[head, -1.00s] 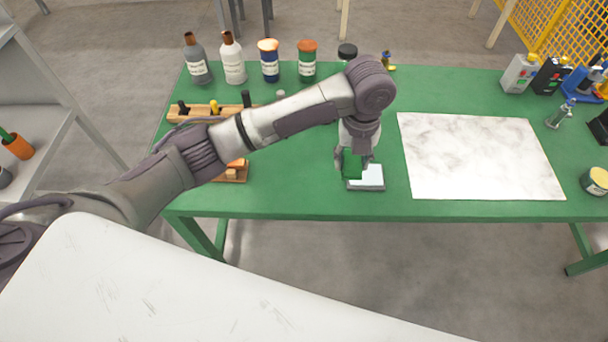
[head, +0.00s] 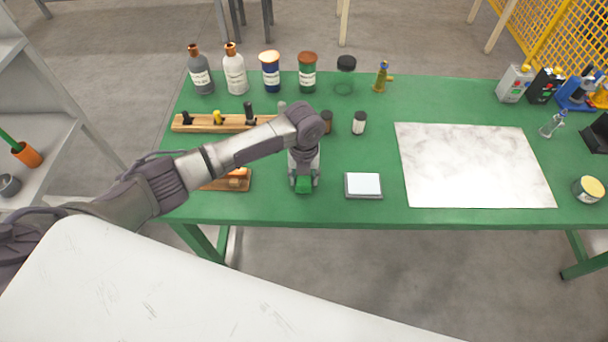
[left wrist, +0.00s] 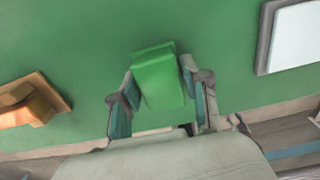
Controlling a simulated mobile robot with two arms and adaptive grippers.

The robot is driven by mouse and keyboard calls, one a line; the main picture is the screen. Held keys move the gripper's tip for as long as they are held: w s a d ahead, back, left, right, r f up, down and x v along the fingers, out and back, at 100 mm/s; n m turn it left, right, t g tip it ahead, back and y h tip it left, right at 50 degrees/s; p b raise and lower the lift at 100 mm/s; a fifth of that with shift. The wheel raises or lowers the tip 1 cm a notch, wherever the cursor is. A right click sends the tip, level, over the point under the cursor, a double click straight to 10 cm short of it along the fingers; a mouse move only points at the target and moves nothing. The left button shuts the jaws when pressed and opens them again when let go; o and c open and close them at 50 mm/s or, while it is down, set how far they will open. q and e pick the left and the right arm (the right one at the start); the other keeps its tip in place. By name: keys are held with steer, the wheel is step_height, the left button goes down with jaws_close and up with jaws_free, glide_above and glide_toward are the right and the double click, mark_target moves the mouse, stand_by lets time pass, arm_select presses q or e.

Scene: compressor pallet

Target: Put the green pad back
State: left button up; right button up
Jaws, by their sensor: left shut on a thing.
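The green pad (head: 303,184) is a small bright green block. My left gripper (head: 304,180) is shut on it, over the green table near its front edge. In the left wrist view the pad (left wrist: 158,78) sits between the two fingers of the gripper (left wrist: 160,92). I cannot tell exactly how high it is above the table. A wooden tray (head: 243,186) with wooden and orange pieces lies just left of the gripper, partly hidden by my arm; its corner shows in the left wrist view (left wrist: 50,88). My right gripper is not in view.
A grey-framed pad with a pale top (head: 363,186) lies right of the gripper. A marble slab (head: 472,165) is farther right. A wooden rack (head: 205,124) stands behind my arm, with bottles and jars (head: 235,72) along the back. Bare table lies between gripper and grey-framed pad.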

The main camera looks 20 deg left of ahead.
arm_select(q)
steer(key=shift+f, duration=0.25)
steer(key=shift+f, duration=0.2)
steer(key=o, duration=1)
steer(key=shift+r, duration=0.15)
steer(key=shift+r, duration=0.3)
step_height(320, 180, up, 12)
steer(key=shift+f+b, duration=0.2)
steer(key=shift+b, duration=0.45)
